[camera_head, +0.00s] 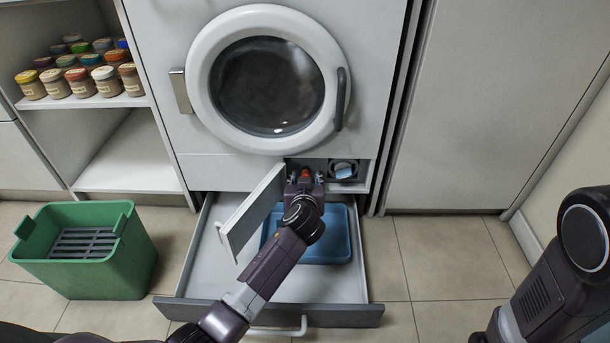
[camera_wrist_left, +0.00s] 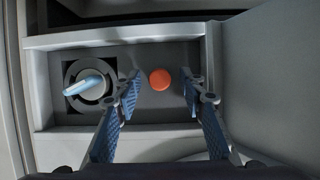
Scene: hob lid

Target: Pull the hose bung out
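The hose bung is a small orange-red cap (camera_wrist_left: 160,79) on the grey back wall of a recess low on the washing machine. It shows in the head view as a red spot (camera_head: 305,174) at my left gripper's tips. My left gripper (camera_wrist_left: 160,86) is open, with one finger on each side of the bung and a visible gap to each. In the head view, the left gripper (camera_head: 305,178) reaches into the recess from the front. How deep the fingertips are relative to the bung is hard to tell. My right gripper is out of view.
A round filter with a light-blue handle (camera_wrist_left: 90,85) is beside the bung. The recess flap (camera_head: 250,212) hangs open. Below, a pulled-out drawer (camera_head: 200,270) holds a blue tray (camera_head: 338,238). A green crate (camera_head: 110,270) stands left; shelved jars (camera_head: 80,80) are behind.

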